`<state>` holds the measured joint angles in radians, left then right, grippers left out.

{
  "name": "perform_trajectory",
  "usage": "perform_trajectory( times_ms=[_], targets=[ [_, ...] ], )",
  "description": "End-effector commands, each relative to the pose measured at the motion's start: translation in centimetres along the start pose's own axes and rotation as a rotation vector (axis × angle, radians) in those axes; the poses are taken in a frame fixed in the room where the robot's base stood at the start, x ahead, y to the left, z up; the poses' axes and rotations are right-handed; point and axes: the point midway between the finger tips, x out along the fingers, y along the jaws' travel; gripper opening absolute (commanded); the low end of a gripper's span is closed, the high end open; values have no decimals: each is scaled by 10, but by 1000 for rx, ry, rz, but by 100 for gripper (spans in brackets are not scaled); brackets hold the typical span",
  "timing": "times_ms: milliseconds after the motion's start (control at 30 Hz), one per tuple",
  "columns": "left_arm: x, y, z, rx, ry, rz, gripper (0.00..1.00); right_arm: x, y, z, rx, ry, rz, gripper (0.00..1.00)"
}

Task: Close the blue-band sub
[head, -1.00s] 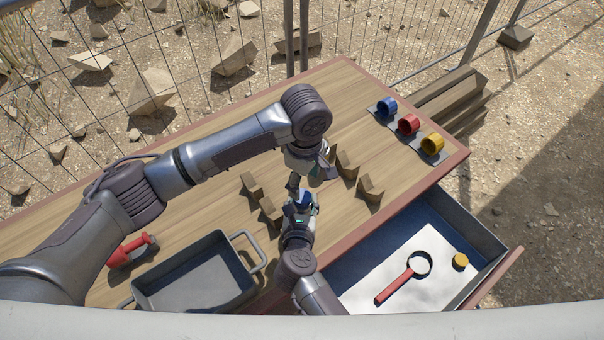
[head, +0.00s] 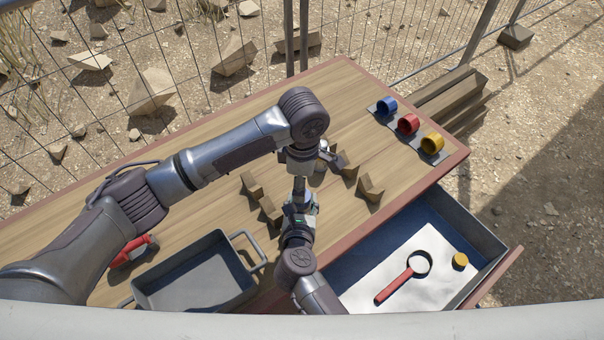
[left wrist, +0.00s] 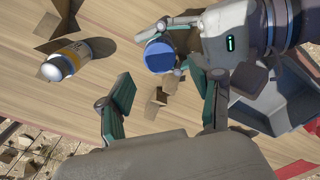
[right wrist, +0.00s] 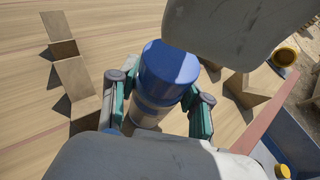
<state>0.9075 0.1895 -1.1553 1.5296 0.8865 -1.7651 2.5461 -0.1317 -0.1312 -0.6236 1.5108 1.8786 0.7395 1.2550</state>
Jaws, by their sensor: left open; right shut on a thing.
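My right gripper (head: 301,212) is shut on the blue-band sub (right wrist: 157,90), a white cylinder with a solid blue top end, held among the wooden blocks. Its blue end also shows in the left wrist view (left wrist: 160,57). I cannot tell whether that blue is a band or a fitted cap. My left gripper (head: 299,182) is open and empty just above the sub; its fingers (left wrist: 165,100) are spread apart in the left wrist view. Another sub, white with a yellow-orange band (left wrist: 72,55), is on the table.
Blue (head: 387,105), red (head: 408,124) and yellow (head: 432,144) cups sit on grey holders at the back right. Several wooden blocks (head: 370,190) stand nearby. A grey tray (head: 240,262) is front left. An open drawer (head: 475,230) holds a magnifier (head: 394,288) and yellow disc (head: 460,261).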

Motion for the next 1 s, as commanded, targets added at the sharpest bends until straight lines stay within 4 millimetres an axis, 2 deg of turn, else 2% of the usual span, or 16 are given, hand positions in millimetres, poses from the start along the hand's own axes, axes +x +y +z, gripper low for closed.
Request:
perform_trajectory(
  times_ms=[100,333,500,733,767,1000],
  targets=[
    [20,0,-1,0,3,-3,65,0,0,2,1,-3,1,0],
    [49,0,0,0,2,-2,65,0,0,2,1,-3,1,0],
    [56,0,0,0,0,0,65,0,0,2,1,-3,1,0],
    [57,0,0,0,0,0,65,0,0,2,1,-3,1,0],
    [57,0,0,1,0,0,63,0,0,2,1,-3,1,0],
    [56,0,0,1,0,0,23,0,0,2,1,-3,1,0]
  ],
)
